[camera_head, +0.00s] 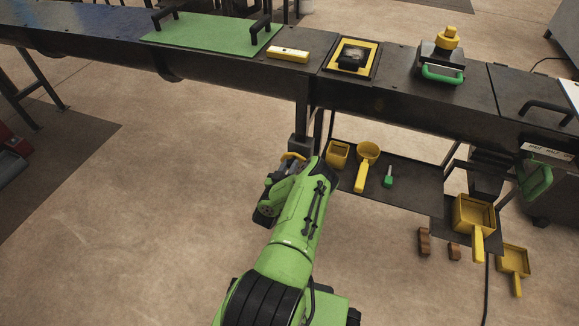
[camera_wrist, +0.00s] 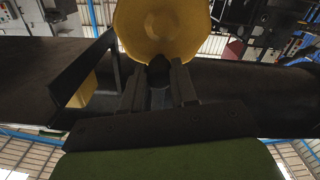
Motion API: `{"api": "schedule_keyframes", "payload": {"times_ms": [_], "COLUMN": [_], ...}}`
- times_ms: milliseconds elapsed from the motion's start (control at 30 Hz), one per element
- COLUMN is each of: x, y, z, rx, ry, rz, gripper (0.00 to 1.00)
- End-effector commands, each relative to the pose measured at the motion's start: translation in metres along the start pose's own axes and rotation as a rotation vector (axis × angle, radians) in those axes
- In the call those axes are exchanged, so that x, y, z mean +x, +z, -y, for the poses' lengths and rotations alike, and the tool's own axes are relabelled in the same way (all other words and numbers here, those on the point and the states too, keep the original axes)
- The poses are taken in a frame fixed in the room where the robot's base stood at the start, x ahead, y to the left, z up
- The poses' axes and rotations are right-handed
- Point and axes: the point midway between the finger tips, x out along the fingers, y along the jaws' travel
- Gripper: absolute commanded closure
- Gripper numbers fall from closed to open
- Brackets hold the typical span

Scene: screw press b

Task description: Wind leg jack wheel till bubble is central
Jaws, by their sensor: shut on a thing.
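The yellow leg jack wheel (camera_wrist: 160,22) fills the top middle of the wrist view. In the head view only a yellow arc of the wheel (camera_head: 292,156) shows, at the leg below the long dark trough, just beyond my wrist. My gripper (camera_wrist: 158,82) is shut at the wheel's near edge, with a dark knob-like part between its fingers. In the head view my arm hides the fingers. A yellow spirit level (camera_head: 288,54) lies on top of the trough, beside the green cover plate. Its bubble is too small to read.
The green plate (camera_head: 210,34) has two dark handles. Right of the level are a yellow-framed opening (camera_head: 372,55) and a green-handled block (camera_head: 441,74). A low shelf (camera_head: 408,198) holds yellow scoops and a green-handled tool. The floor at left is open.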

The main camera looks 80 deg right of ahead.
Motion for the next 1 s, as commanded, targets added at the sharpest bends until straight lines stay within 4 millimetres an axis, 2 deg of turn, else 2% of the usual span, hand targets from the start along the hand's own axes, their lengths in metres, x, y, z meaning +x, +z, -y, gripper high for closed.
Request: {"api": "schedule_keyframes", "payload": {"times_ms": [267,467,1000], "x": [0.0,0.0,0.0], "y": [-0.001,-0.001,0.011], "z": [-0.001,-0.005,-0.02], "rx": [0.023,0.109,0.567], "ry": [0.0,-0.001,-0.001], "rz": [-0.002,-0.002,-0.001], "gripper": [1.0,1.0,1.0]}}
